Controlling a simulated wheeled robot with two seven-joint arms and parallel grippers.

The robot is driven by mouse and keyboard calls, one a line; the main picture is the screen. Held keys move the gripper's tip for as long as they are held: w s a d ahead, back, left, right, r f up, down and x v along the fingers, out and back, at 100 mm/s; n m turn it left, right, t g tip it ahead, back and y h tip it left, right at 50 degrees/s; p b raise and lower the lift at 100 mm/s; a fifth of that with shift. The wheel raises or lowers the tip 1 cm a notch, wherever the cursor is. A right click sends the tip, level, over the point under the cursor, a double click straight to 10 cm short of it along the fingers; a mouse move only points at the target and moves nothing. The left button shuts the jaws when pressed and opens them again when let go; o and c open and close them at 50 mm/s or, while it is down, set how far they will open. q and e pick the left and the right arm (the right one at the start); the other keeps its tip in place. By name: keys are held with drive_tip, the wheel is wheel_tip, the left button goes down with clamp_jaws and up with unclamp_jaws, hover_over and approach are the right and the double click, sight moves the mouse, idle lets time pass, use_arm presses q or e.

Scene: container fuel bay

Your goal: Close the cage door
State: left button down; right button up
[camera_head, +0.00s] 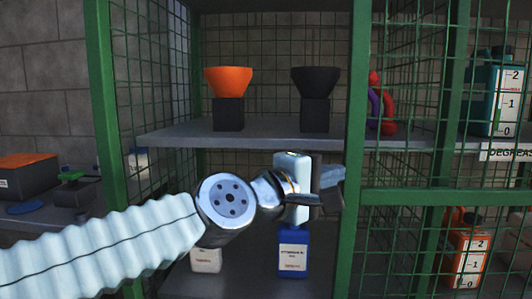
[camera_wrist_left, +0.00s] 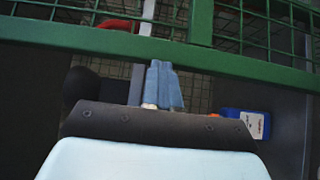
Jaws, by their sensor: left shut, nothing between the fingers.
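The cage door (camera_head: 356,100) appears to be the green framed mesh panel on the right, with an upright and a cross rail (camera_head: 440,197). A green rail also crosses the top of the left wrist view (camera_wrist_left: 100,40). The shelf behind the left opening is uncovered. My left gripper (camera_head: 332,188) is in front of that opening, close to the left side of the door's upright. Its fingers (camera_wrist_left: 163,80) are shut and empty, with tips overlapping the lower edge of the green rail in the wrist view. I cannot tell whether they touch it. My right gripper is not in view.
An orange funnel (camera_head: 228,82) and a black funnel (camera_head: 314,82) stand on the grey shelf (camera_head: 270,131). A blue jug (camera_head: 293,252) and a white container (camera_head: 206,260) are below. A green post (camera_head: 103,110) borders the opening at left. Jugs stand behind the mesh at right.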

use_arm(q)
drive_tip(key=p, duration=0.5)
approach(454, 171)
drive_tip(key=w+a, duration=0.4)
drive_tip(key=w, duration=0.1)
drive_tip(key=shift+w+a+r, duration=0.2)
drive_tip(key=shift+w+a, duration=0.1)
drive_tip(key=shift+a, duration=0.05)
drive_tip(key=d+p, duration=0.1)
drive_tip(key=d, duration=0.2)
drive_tip(key=d+p, duration=0.2)
drive_tip(key=d, duration=0.1)
drive_tip(key=d+p, duration=0.1)
drive_tip(key=d, duration=0.3)
drive_tip(key=shift+s+f, duration=0.2)
drive_tip(key=shift+f, duration=0.15)
drive_tip(key=shift+r, duration=0.1)
drive_tip(key=shift+s, duration=0.1)
